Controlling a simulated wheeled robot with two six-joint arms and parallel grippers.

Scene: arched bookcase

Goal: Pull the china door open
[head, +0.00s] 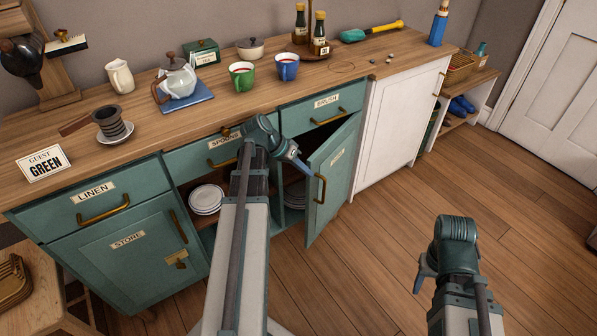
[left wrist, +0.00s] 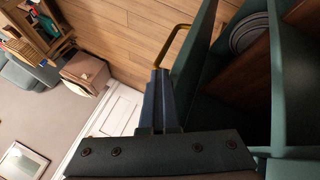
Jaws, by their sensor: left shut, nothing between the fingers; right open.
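The china door (head: 335,165) is a teal cabinet door with a small label and a brass handle (head: 320,188). It stands partly open, swung out from the cabinet, with a dark gap at its top. My left gripper (head: 301,168) is shut and empty, close to the door's handle-side edge. In the left wrist view its fingers (left wrist: 158,100) are beside the door panel (left wrist: 197,45), near the handle (left wrist: 172,45); I cannot tell whether they touch. Plates (left wrist: 246,35) show inside the cabinet. My right gripper (head: 424,274) is open and empty above the floor.
The drawer labelled Brush (head: 322,108) is above the door, and a white cabinet (head: 400,120) is to its right. Stacked plates (head: 207,198) sit in the open shelf to the left. The countertop (head: 215,120) holds cups and a teapot. The wooden floor (head: 400,215) in front is clear.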

